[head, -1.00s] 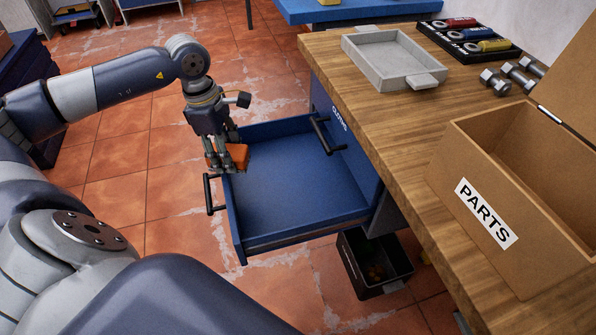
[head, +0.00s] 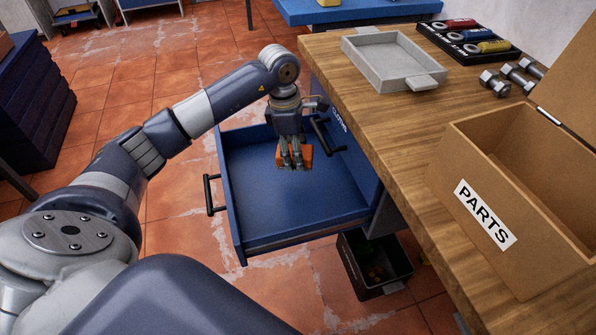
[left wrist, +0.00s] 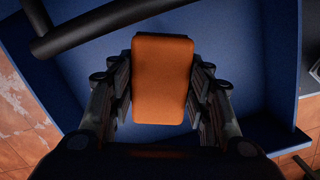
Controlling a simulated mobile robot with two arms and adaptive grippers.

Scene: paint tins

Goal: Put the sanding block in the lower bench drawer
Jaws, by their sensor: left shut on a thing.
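The orange sanding block (head: 306,157) is between the fingers of my left gripper (head: 292,165), which is shut on it. In the left wrist view the block (left wrist: 162,80) shows upright between both fingers (left wrist: 160,95). The lower bench drawer (head: 290,209) is pulled open and its blue floor is bare. My left gripper is over the inside of the drawer, towards its back; whether the block touches the floor I cannot tell. The drawer's handle (head: 208,195) is at its front. My right gripper is not in view.
The upper drawer's handle (head: 322,136) juts out close beside my left gripper. A dark bin (head: 375,262) stands on the floor below.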

